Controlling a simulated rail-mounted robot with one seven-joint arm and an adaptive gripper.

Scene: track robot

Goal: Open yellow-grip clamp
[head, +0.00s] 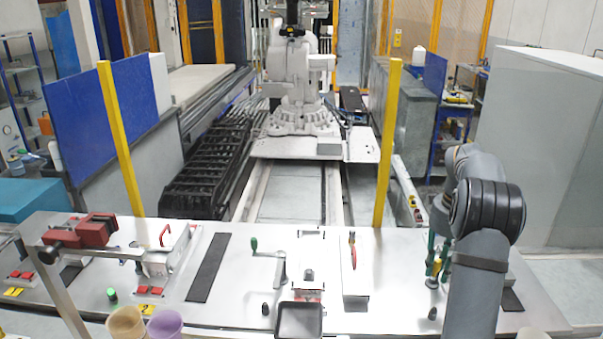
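A small yellow grip (437,266) shows at the right of the metal table, just left of my grey arm. It appears to belong to the yellow-grip clamp, next to slim green upright parts (431,249). The clamp is small here and partly covered by my arm, so I cannot tell whether it is open or closed. My arm rises from the bottom right, bends at a dark-ringed joint and reaches away behind it. My gripper does not show; the arm's far end is hidden.
The metal table (400,262) also bears a red-handled tool (352,249), a green-knobbed crank (254,245), a black tray (299,320) and a red vise (92,231). Yellow posts (388,150) (121,140) stand behind. Bare tabletop lies left of the clamp.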

